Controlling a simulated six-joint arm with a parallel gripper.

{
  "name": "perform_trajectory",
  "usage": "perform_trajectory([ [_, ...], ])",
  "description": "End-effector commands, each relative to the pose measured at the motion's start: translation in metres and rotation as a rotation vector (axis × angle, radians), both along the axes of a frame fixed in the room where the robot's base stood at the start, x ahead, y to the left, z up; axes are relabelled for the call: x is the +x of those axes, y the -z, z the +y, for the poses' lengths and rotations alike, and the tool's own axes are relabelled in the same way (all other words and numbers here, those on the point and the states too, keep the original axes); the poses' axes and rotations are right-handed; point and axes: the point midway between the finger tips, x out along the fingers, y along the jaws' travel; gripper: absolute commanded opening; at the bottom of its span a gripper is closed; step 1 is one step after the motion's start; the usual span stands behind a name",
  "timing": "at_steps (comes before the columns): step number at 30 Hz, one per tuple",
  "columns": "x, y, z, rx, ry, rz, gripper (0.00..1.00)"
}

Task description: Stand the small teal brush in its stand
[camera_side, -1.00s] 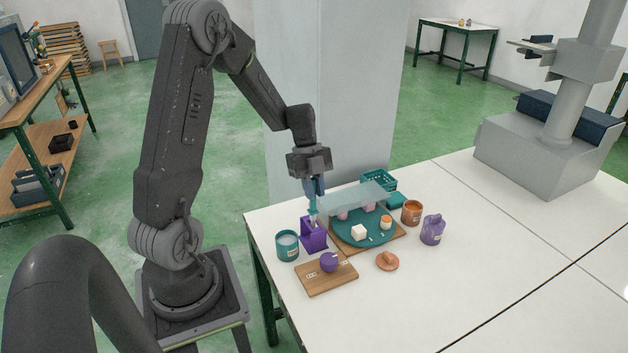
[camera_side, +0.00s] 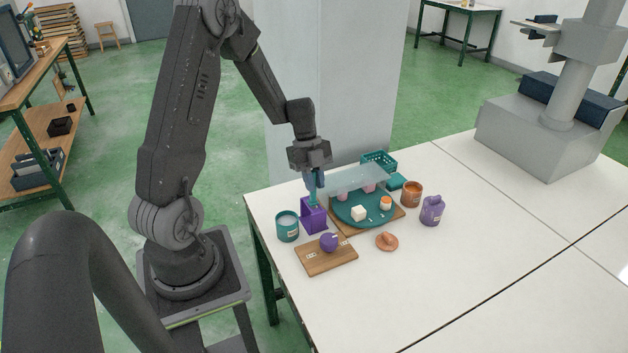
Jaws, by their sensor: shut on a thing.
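My gripper (camera_side: 315,188) is above the purple stand (camera_side: 314,220), fingers pointing down. It is shut on the small teal brush (camera_side: 313,200), of which only a short teal part shows below the fingers. The brush looks upright, with its lower end at or inside the top of the stand; how deep it sits I cannot tell. The stand is an upright purple block near the table's left edge.
A teal pot (camera_side: 287,228) stands just left of the stand. Right of it is a teal round tray (camera_side: 350,219) with small pieces, under a clear panel (camera_side: 350,179). A wooden board (camera_side: 343,262) with a purple ball (camera_side: 329,242) lies in front.

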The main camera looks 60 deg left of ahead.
Motion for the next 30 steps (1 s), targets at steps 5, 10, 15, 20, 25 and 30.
perform_trajectory([
  [5, -0.0001, 0.002, -0.0005, 0.0, 0.0, 0.0, 0.0],
  [10, -0.0001, 0.0021, -0.0005, 0.0, 0.0, 0.0, 0.0],
  [15, -0.0001, 0.0021, -0.0005, 0.0, 0.0, 0.0, 0.31],
  [20, -0.0001, 0.002, -0.0005, 0.0, 0.0, 0.0, 0.46],
  [25, -0.0001, 0.002, -0.0005, 0.0, 0.0, 0.0, 0.47],
  [30, -0.0001, 0.002, -0.0005, 0.0, 0.0, 0.0, 0.63],
])
